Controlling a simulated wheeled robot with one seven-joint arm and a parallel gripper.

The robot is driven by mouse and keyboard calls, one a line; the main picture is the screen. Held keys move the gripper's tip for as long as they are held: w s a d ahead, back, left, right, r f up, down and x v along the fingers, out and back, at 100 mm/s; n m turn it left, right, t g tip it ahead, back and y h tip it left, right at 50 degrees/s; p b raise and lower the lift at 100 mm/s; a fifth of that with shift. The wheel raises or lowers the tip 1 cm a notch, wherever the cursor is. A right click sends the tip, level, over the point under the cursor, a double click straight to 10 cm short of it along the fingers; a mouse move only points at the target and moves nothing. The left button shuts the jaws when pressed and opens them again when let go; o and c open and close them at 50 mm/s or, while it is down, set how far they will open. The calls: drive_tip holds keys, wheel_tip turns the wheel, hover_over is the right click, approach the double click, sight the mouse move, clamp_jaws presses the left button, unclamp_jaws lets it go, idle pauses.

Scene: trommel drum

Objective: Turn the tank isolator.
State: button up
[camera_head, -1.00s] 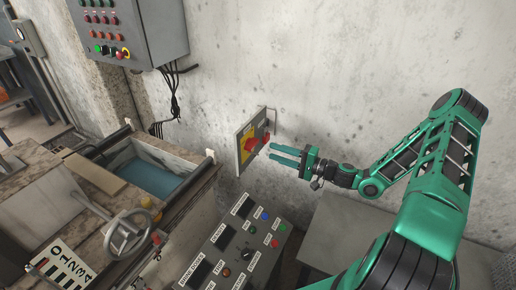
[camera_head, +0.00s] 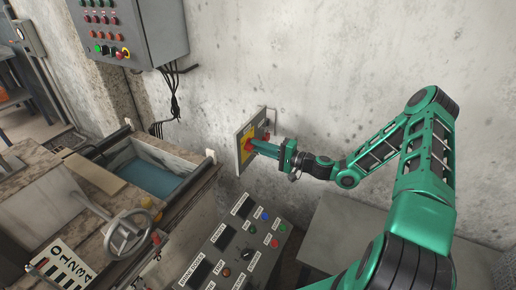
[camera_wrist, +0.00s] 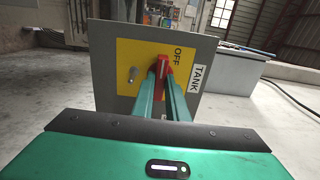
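The tank isolator (camera_head: 245,140) is a grey plate with a yellow panel, standing out from the concrete wall in the head view. In the wrist view the isolator's plate (camera_wrist: 110,62) carries the labels "OFF" and "TANK", and its red handle (camera_wrist: 164,69) sits between my finger ends. My gripper (camera_head: 256,144) reaches the handle from the right. In the wrist view my gripper (camera_wrist: 162,84) has its fingers close together, one on each side of the handle, apparently closed on it.
A control console (camera_head: 238,245) with buttons and a knob stands below the isolator. A water tank (camera_head: 208,163) with a handwheel (camera_head: 128,236) lies to the left. A grey cabinet (camera_head: 130,30) hangs on the wall, upper left. The wall right of the isolator is clear.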

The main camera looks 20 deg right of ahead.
drive_tip(key=shift+f, duration=0.1)
clamp_jaws()
drive_tip(key=m, duration=0.4)
drive_tip(key=shift+m, duration=0.3)
drive_tip(key=m, duration=0.4)
drive_tip(key=shift+f+m, duration=0.1)
drive_tip(key=shift+m, duration=0.2)
drive_tip(key=m, duration=0.4)
drive_tip(key=shift+d+m, duration=0.1)
drive_tip(key=shift+m, duration=2.2)
drive_tip(key=o, duration=0.7)
unclamp_jaws()
drive_tip(key=shift+o, duration=0.2)
